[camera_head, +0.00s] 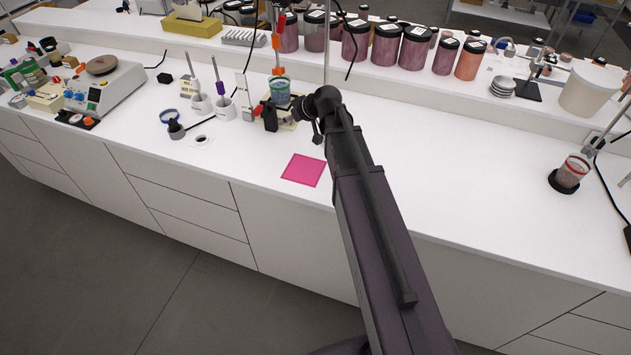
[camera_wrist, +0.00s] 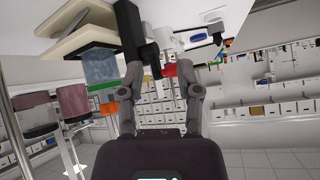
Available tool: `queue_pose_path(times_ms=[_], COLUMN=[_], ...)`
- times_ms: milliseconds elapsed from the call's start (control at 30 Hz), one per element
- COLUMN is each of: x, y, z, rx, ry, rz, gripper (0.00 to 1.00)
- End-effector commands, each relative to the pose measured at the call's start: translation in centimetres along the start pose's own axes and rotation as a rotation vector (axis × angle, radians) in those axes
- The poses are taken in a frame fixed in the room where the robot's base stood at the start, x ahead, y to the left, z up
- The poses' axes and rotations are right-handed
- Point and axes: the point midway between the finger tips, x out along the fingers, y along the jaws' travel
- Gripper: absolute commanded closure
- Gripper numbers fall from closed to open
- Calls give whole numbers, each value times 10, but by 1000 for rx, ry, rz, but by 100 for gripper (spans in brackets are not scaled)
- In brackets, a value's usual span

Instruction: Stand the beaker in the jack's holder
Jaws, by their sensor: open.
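A beaker (camera_head: 280,90) with blue-green contents and a green rim stands upright over the beige jack (camera_head: 290,125) at the back centre of the bench. The wrist view is upside down: the beaker (camera_wrist: 100,68) shows left of the fingers, by the jack's beige plates (camera_wrist: 72,40). I cannot tell whether a holder rings its base. My gripper (camera_head: 299,108) is just right of the jack in the head view. In the wrist view my gripper (camera_wrist: 162,75) has its fingers apart, with a black upright part (camera_wrist: 152,58) and a red piece (camera_wrist: 170,70) showing between or behind them.
A pink square (camera_head: 305,170) lies on clear bench in front. A second, red-rimmed beaker (camera_head: 572,172) stands in a black base at the far right. Pigment jars (camera_head: 386,44) line the back ledge.

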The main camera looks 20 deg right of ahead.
Motion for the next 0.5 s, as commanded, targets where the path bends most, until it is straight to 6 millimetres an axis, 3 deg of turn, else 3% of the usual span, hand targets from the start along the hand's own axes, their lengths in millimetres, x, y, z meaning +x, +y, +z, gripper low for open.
queue_pose_path(times_ms=[33, 100, 300, 500], x=[-8, -16, -54, -91], y=[-20, -38, -76, -93], z=[25, 56, 139, 190], rx=[29, 83, 255, 392], ry=[-75, -191, -503, -697], rz=[-2, 10, 136, 304], gripper=[55, 55, 55, 55])
